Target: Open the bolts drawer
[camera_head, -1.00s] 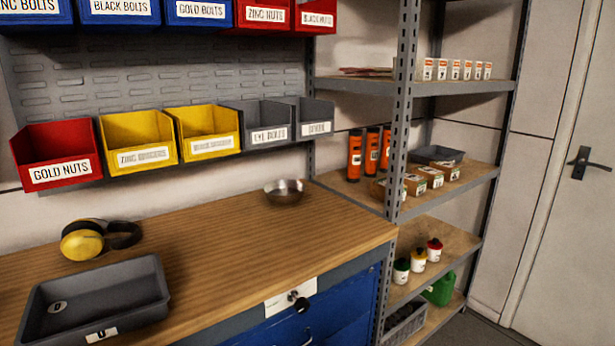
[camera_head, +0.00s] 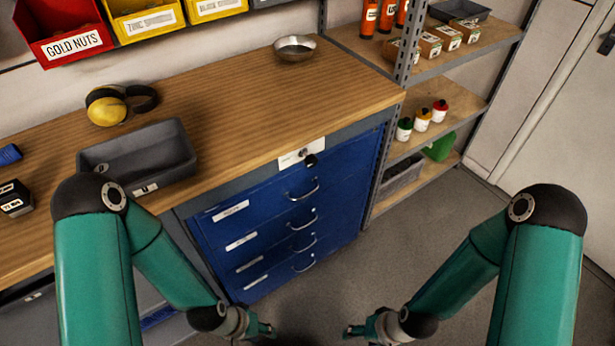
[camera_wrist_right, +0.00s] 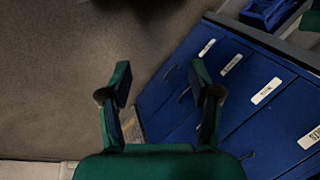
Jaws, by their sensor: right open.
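A blue drawer cabinet (camera_head: 272,222) stands under the workbench, its several stacked drawers all closed. Each drawer has a white label at its left and a silver bar handle at its right; the top handle (camera_head: 303,191) is clear to see. The labels are too small to read in the head view, so I cannot tell which drawer is for bolts. The cabinet front (camera_wrist_right: 235,95) also shows at the right of the right wrist view. My left gripper (camera_head: 268,329) is low in front of the cabinet, its jaws unclear. My right gripper (camera_head: 350,330) is open, empty and apart from the drawers.
The wooden bench top (camera_head: 240,90) carries a grey tray (camera_head: 140,160), yellow ear defenders (camera_head: 107,106) and a metal bowl (camera_head: 295,48). A key lock (camera_head: 310,160) sits above the drawers. A shelf rack (camera_head: 440,110) stands right of the cabinet. The floor (camera_head: 430,230) in front is clear.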

